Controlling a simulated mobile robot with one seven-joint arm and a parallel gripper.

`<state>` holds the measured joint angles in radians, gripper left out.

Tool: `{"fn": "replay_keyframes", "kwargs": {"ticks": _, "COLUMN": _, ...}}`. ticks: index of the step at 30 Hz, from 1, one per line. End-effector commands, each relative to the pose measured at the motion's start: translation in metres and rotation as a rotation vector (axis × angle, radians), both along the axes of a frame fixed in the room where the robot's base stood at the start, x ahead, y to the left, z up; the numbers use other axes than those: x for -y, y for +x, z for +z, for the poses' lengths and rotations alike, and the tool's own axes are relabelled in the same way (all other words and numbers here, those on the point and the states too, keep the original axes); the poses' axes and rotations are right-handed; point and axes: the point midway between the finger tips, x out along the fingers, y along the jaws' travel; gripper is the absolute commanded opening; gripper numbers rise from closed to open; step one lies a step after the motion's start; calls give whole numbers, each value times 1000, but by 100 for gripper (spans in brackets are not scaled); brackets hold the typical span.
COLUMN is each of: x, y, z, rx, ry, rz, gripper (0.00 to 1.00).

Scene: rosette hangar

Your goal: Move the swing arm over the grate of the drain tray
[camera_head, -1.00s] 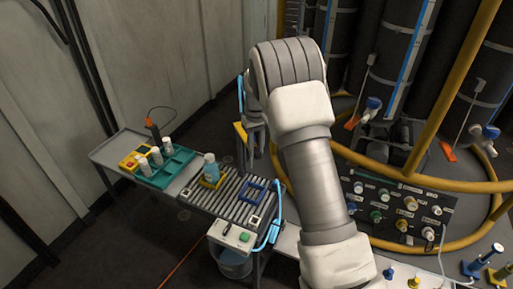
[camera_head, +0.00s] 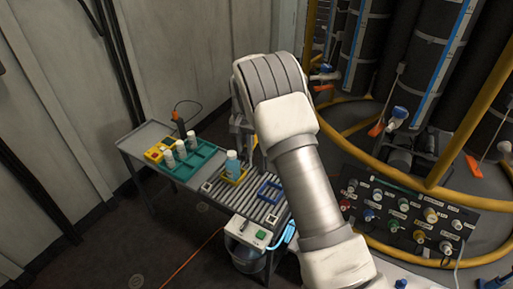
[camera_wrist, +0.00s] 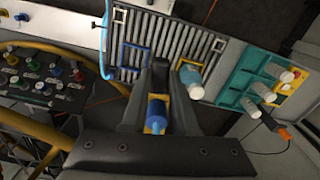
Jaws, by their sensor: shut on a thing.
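The drain tray's grate (camera_head: 262,203) appears to be the grey slatted surface on the bench; it also shows in the wrist view (camera_wrist: 175,30). My gripper (camera_head: 243,146) is at the grate's far side, partly behind the bottle in the head view. In the wrist view my gripper (camera_wrist: 158,95) is shut on a blue piece (camera_wrist: 156,112) with yellow at its ends. I cannot tell whether this piece belongs to the swing arm; its far end is hidden by the fingers. No swing arm shows clearly.
A light-blue bottle (camera_head: 233,168) stands in a yellow square frame on the grate. A blue frame (camera_head: 270,190) lies to its right. A teal rack (camera_head: 196,160) holds white-capped bottles. A control panel (camera_head: 410,212) with knobs stands right. Yellow rails curve behind.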

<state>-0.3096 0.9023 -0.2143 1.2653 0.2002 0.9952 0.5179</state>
Motion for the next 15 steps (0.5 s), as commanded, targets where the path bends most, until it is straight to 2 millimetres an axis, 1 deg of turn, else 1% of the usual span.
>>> {"fn": "replay_keyframes", "kwargs": {"ticks": 3, "x": -11, "y": 6, "z": 2, "rx": 4, "ry": 0, "rz": -63, "gripper": 0}}
{"fn": "replay_keyframes", "kwargs": {"ticks": 6, "x": -17, "y": 10, "z": 1, "rx": 2, "ry": 0, "rz": -108, "gripper": 0}}
{"fn": "replay_keyframes", "kwargs": {"ticks": 15, "x": -25, "y": 16, "z": 1, "rx": 2, "ry": 0, "rz": -172, "gripper": 0}}
